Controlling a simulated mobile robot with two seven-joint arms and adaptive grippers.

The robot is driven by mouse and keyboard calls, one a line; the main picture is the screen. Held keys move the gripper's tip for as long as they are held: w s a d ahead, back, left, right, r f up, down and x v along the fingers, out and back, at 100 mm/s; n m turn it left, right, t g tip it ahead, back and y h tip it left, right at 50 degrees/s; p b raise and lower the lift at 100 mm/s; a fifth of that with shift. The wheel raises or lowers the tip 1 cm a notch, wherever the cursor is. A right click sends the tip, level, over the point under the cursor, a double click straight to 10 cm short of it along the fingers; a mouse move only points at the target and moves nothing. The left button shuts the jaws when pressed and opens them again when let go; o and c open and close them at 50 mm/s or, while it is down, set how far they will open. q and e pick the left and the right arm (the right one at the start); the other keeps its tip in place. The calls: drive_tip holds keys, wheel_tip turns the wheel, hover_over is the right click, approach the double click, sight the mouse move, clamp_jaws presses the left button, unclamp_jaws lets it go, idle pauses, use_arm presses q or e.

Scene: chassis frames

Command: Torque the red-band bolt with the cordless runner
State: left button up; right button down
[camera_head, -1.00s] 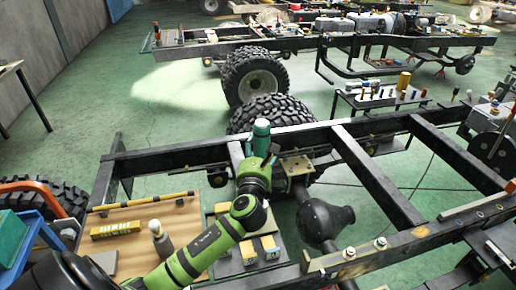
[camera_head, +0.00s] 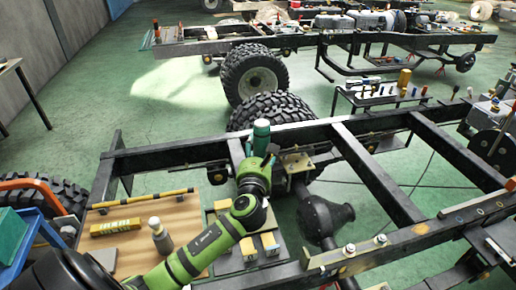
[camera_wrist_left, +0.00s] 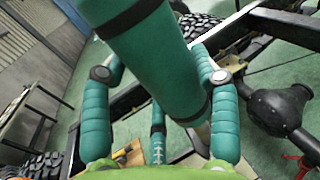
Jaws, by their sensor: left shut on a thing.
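A thick teal cylinder with dark bands, which looks like the cordless runner (camera_head: 261,135), stands nearly upright in my left gripper (camera_head: 258,159) above the near chassis frame. Two silver bolts (camera_head: 350,250) (camera_head: 380,240) sit on a tan strip on the near rail, to the right of my arm. I cannot make out a red band on either. My right gripper is out of view.
A wooden board (camera_head: 185,213) at the left carries a yellow box (camera_head: 115,227), a grey bottle (camera_head: 160,237) and a yellow-black bar. The near chassis rail (camera_head: 425,230) and crossmembers surround the arm. A small parts table (camera_head: 380,97) stands behind. Green floor is open at the upper left.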

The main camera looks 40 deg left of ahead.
use_arm(q)
drive_tip(key=shift+f+b, duration=0.5)
drive_tip(key=shift+f, duration=0.4)
idle(1.9)
drive_tip(key=shift+s+f, duration=0.15)
drive_tip(key=shift+f, duration=0.2)
drive_tip(key=shift+d+f, duration=0.15)
drive_tip(key=shift+f, duration=0.05)
idle(1.2)
drive_tip(key=shift+p, duration=0.5)
idle(0.5)
drive_tip(key=shift+r, duration=0.1)
drive_tip(key=shift+r+p, duration=0.65)
drive_tip(key=shift+p, duration=0.2)
drive_tip(key=shift+r+p, duration=0.6)
drive_tip(key=shift+r, duration=0.15)
drive_tip(key=shift+r+p, duration=0.35)
drive_tip(key=shift+p, duration=0.1)
drive_tip(key=shift+r, duration=0.1)
